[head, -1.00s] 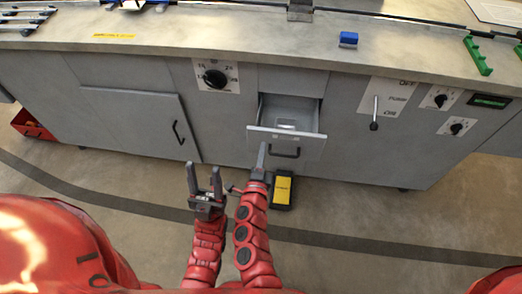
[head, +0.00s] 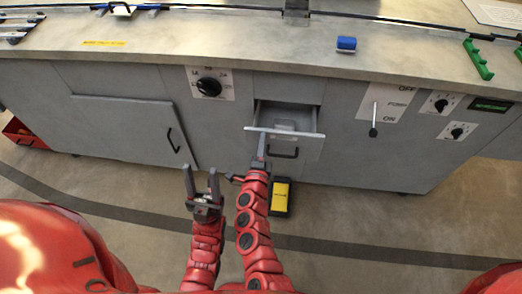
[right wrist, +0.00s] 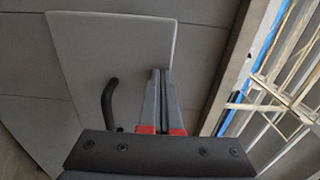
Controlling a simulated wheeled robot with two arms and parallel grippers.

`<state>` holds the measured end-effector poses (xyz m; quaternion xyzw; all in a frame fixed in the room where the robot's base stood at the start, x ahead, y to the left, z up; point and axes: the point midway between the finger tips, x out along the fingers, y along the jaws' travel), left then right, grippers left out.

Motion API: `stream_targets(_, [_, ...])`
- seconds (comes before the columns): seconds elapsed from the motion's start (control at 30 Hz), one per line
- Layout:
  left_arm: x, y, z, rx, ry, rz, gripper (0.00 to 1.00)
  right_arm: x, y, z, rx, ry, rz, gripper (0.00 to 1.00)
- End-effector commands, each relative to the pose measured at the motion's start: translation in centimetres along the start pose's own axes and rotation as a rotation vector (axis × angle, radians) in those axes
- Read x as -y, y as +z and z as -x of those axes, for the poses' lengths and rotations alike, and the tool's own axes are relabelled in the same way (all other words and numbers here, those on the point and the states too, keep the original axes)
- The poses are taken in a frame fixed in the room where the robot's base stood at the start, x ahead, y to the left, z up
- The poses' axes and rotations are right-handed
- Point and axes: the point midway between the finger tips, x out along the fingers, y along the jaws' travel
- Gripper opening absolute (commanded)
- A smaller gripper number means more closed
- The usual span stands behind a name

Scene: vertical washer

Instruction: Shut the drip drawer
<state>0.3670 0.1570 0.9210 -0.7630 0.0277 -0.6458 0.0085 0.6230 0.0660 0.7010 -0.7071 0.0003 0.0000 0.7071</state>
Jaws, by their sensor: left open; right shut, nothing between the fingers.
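The grey drip drawer (head: 285,132) sticks out of the cabinet front, partly open, with its empty-looking inside visible from above. Its black handle (head: 283,153) is on the front panel. My right gripper (head: 261,144) is shut and empty, its fingertips at the left part of the drawer front, beside the handle. In the right wrist view its closed fingers (right wrist: 160,75) point at the pale front panel (right wrist: 110,40), with the handle (right wrist: 108,100) to their left; they look to be touching the panel. My left gripper (head: 201,170) is open and empty, left of the drawer and apart from the cabinet.
A cabinet door with a handle (head: 173,140) and a dial (head: 208,86) are left of the drawer. A yellow-black device (head: 280,196) sits on the floor below. A blue block (head: 346,44) lies on the countertop.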

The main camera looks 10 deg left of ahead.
Motion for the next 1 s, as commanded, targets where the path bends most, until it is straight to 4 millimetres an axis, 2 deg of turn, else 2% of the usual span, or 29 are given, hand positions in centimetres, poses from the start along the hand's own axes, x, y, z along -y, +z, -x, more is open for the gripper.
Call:
stream_targets(0.03, [-0.1,0.2,1.0,0.000,0.000,0.000,0.50,-0.2,-0.2,-1.3,-0.004,-0.006,-0.001,0.00])
stream_targets(0.2, [-0.1,0.4,2.6,0.000,0.000,0.000,0.50,-0.3,-0.2,-5.4,-0.002,-0.006,0.000,0.00])
stream_targets(0.5, [-0.2,0.8,4.7,0.000,0.000,0.000,0.50,-0.1,-0.1,-10.9,0.001,-0.005,0.002,0.00])
stream_targets(0.7, [-0.3,0.9,5.5,0.000,0.000,0.000,0.50,0.0,-0.1,-12.9,0.001,-0.003,0.002,0.00])
stream_targets(1.0, [-0.3,1.0,5.7,0.000,0.000,0.000,0.50,0.2,-0.1,-13.8,0.000,-0.004,0.000,0.00])
